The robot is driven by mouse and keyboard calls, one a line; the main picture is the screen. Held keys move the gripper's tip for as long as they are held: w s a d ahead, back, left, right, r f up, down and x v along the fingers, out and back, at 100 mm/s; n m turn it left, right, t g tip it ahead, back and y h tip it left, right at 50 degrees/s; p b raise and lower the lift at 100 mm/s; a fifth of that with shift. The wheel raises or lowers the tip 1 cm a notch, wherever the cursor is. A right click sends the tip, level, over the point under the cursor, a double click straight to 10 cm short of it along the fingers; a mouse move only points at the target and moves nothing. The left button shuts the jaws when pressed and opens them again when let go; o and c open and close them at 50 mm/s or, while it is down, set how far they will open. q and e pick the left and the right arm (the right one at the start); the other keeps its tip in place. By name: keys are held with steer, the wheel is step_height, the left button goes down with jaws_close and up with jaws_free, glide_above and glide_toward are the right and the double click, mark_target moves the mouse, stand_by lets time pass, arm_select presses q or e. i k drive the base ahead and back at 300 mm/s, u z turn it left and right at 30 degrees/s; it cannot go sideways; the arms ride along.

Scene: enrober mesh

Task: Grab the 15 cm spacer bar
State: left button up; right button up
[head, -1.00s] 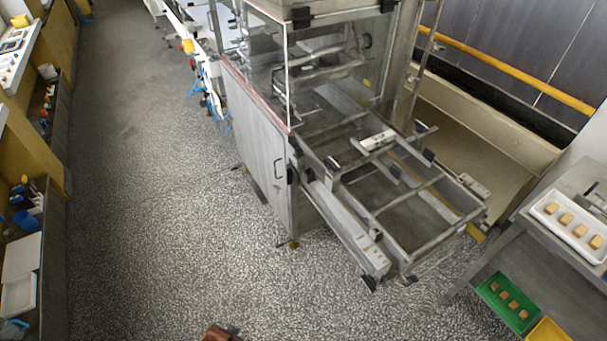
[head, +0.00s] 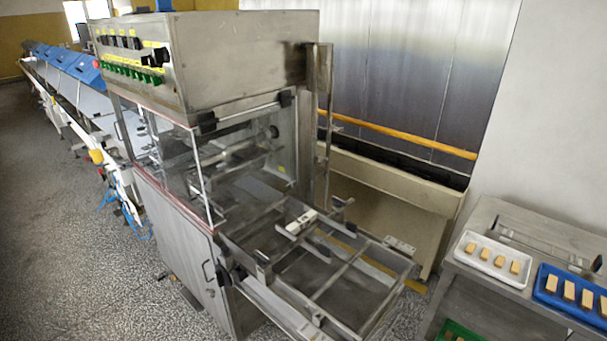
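No piece can be told for certain as the 15 cm spacer bar. A small pale block (head: 301,222) lies on the frame at the enrober's open end. A long thin metal bar (head: 540,245) lies on the steel table (head: 483,215) at the right, behind the trays. The enrober (head: 240,70) is a steel machine with a clear guard, and its open rail frame (head: 345,268) reaches toward the lower right. Neither of my grippers is in view.
A white tray (head: 468,254) and a blue tray (head: 541,294) with tan pieces stand on the right table. A green tray (head: 455,332) is below. A beige trough (head: 390,190) runs behind the enrober. Speckled floor (head: 70,230) is open at left.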

mark_target(302, 223)
steer(key=z, duration=0.05)
steer(key=k, duration=0.5)
steer(key=u, duration=1.05)
steer(key=i, duration=1.5)
